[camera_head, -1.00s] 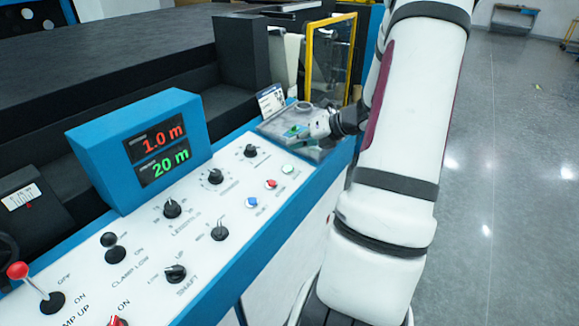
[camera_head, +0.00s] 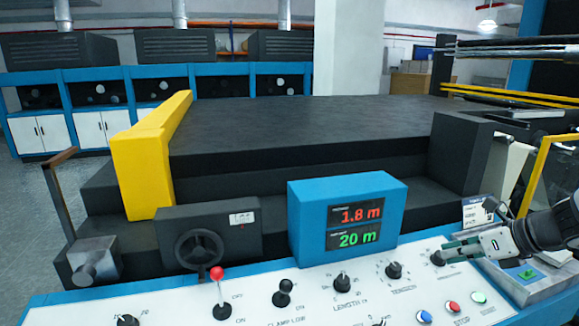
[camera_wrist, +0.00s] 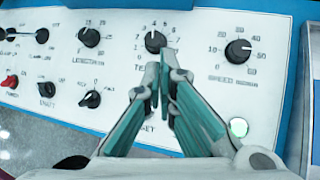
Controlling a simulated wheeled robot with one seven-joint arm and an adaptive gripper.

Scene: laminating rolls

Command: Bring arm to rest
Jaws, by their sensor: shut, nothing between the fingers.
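My gripper (camera_head: 447,247) is at the right of the head view, reaching in over the right end of the white control panel (camera_head: 393,304). Its teal-padded fingers appear together and empty. In the wrist view the fingertips (camera_wrist: 161,68) overlap the area just below the tension knob (camera_wrist: 155,41); I cannot tell their height above the panel. The speed knob (camera_wrist: 237,50) is right of them, and a pale green button (camera_wrist: 238,128) is at lower right. Most of my arm is outside the head view.
A blue display box (camera_head: 300,215) reads 1.8 m in red and 20 m in green. A red-topped lever (camera_head: 217,285) stands upright on the panel. A grey tray (camera_head: 545,290) and a yellow frame (camera_head: 537,172) are at right. A dark machine bed (camera_head: 310,130) lies behind.

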